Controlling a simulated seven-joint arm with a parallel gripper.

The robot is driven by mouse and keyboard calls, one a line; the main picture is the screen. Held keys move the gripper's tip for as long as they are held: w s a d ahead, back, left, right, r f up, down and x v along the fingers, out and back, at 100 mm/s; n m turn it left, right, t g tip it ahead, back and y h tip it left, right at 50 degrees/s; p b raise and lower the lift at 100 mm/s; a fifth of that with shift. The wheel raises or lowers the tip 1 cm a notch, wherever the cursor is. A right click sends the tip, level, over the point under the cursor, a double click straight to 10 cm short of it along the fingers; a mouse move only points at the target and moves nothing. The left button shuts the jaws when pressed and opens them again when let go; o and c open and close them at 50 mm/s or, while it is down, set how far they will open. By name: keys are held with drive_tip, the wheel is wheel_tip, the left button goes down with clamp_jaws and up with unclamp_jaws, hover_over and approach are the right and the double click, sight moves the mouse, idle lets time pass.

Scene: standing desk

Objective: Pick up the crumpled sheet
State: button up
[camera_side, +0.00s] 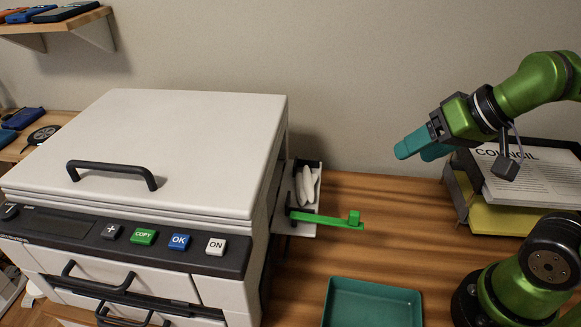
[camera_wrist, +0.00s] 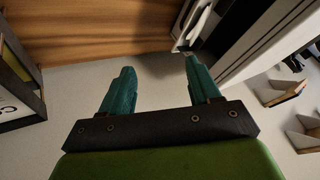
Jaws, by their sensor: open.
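The crumpled sheet (camera_side: 305,186) appears as a white, folded shape in the dark-framed opening on the right side of the copier (camera_side: 160,150). Its lower and inner parts are partly hidden. My gripper (camera_side: 415,150) is raised above the desk, to the right of the sheet and well apart from it. In the wrist view my gripper (camera_wrist: 158,66) shows two teal fingers spread apart with nothing between them. A pale shape near the top of that view may be the sheet, but I cannot tell.
A green lever (camera_side: 325,219) sticks out from the copier's side, just below the sheet. An empty teal tray (camera_side: 371,304) lies on the wooden desk (camera_side: 395,220) in front. A paper stack (camera_side: 530,175) stands at the right. The desk between is clear.

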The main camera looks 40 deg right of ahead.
drive_tip(key=w+a+r+m+g+h, duration=0.1)
drive_tip(key=w+a+g, duration=0.25)
drive_tip(key=w, duration=0.55)
drive_tip(key=w+a+r+m+g, duration=0.1)
drive_tip(key=w+a+g, duration=0.25)
drive_tip(key=w, duration=0.55)
drive_tip(key=m+g, duration=0.1)
drive_tip(key=m, duration=0.2)
hover_over(306, 182)
drive_tip(key=w+d, duration=0.1)
drive_tip(key=f, duration=0.7)
drive_tip(key=shift+w+d+f, duration=0.1)
drive_tip(key=shift+d+f, duration=0.1)
drive_tip(key=shift+f, duration=0.15)
drive_tip(key=shift+s+a+f, duration=0.15)
drive_tip(key=shift+a+f, duration=0.05)
drive_tip(key=shift+f, duration=0.7)
drive_tip(key=shift+s+a+f, duration=0.15)
drive_tip(key=shift+a+f, duration=0.05)
drive_tip(key=shift+f, duration=0.7)
drive_tip(key=shift+s+a+f, duration=0.15)
drive_tip(key=shift+a+f, duration=0.05)
drive_tip(key=shift+f, duration=0.7)
drive_tip(key=c, duration=0.8)
drive_tip(key=shift+r, duration=0.1)
